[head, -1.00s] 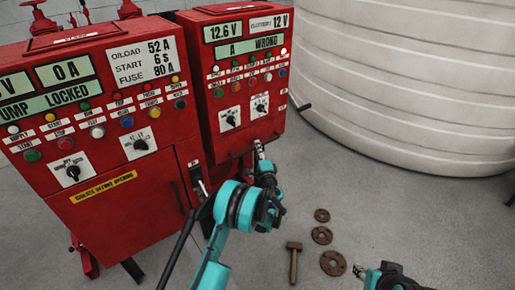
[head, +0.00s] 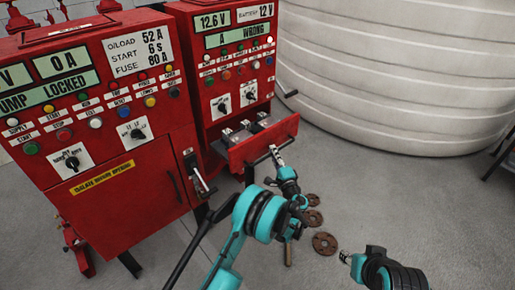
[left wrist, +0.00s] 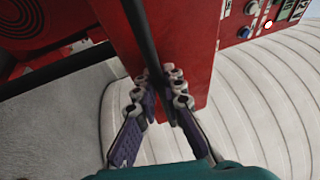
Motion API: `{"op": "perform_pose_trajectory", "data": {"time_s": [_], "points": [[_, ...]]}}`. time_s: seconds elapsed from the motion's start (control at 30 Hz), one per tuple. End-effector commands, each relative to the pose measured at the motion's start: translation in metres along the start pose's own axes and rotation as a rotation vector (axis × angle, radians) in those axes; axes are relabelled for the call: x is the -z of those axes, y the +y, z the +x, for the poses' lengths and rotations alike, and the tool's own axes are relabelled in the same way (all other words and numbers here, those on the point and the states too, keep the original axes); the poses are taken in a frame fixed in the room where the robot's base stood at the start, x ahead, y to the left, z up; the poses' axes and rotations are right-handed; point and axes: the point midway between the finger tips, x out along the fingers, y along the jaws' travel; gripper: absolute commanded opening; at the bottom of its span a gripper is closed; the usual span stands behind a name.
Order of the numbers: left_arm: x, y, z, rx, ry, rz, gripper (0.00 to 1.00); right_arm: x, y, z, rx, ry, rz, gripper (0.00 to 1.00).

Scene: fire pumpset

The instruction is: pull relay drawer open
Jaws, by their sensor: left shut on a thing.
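The relay drawer (head: 283,133) stands pulled out from the lower part of the right red cabinet (head: 247,85). Small grey and dark parts (head: 240,131) show inside it. My left gripper (head: 276,151) is at the drawer's front, shut on its dark bar handle (head: 262,157). In the left wrist view the fingers (left wrist: 160,88) close on the black handle bar (left wrist: 143,38), with the red drawer front (left wrist: 187,50) behind. My right gripper (head: 345,257) is low in the head view, away from the drawer; its finger opening is too small to tell.
A larger red cabinet (head: 95,125) with gauges and knobs stands on the left. A big white ribbed tank (head: 400,75) stands behind on the right. Rusty flanges (head: 324,243) lie on the grey floor, which is clear toward the right.

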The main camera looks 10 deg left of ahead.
Motion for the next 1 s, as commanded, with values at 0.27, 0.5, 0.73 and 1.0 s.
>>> {"op": "perform_pose_trajectory", "data": {"time_s": [0.27, 0.5, 0.73, 1.0], "points": [[0.023, -0.010, -0.047, 0.000, -0.003, 0.000, 0.00, 0.000, 0.000, 0.000, 0.000, 0.000, 0.000, 0.40], [0.032, -0.015, -0.067, 0.000, -0.004, 0.000, 0.00, 0.000, 0.000, 0.000, 0.000, 0.000, 0.000, 0.40], [0.033, -0.015, -0.071, 0.000, -0.006, 0.000, 0.00, 0.000, 0.000, 0.000, 0.000, 0.000, 0.000, 0.40], [0.033, -0.015, -0.071, 0.000, -0.005, 0.000, 0.14, 0.000, 0.000, 0.000, 0.000, 0.000, 0.000, 0.40]]}}
